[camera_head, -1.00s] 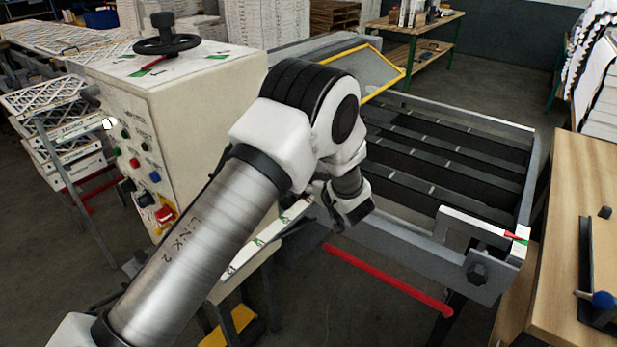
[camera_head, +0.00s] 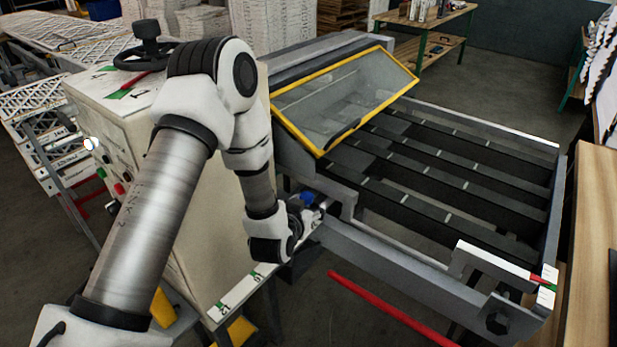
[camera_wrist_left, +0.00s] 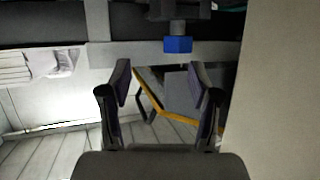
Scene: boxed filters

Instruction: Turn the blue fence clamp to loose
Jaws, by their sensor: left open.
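The blue fence clamp (camera_head: 307,198) shows in the head view as a small blue knob at the near rail of the machine, partly hidden by my left gripper. In the left wrist view the blue knob (camera_wrist_left: 178,45) hangs on a short grey stem below a dark block, beyond the fingertips and slightly right of centre. My left gripper (camera_head: 312,216) is close beside the clamp. Its two fingers (camera_wrist_left: 160,80) are apart with nothing between them, and I see no contact with the knob. My right gripper is not in view.
A cream control cabinet (camera_head: 212,205) with a black handwheel (camera_head: 146,48) stands left of the clamp. A yellow-framed clear guard (camera_head: 345,95) tilts above the dark slatted bed (camera_head: 455,185). A red bar (camera_head: 390,308) runs below the near rail. A wooden table (camera_head: 594,230) is at right.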

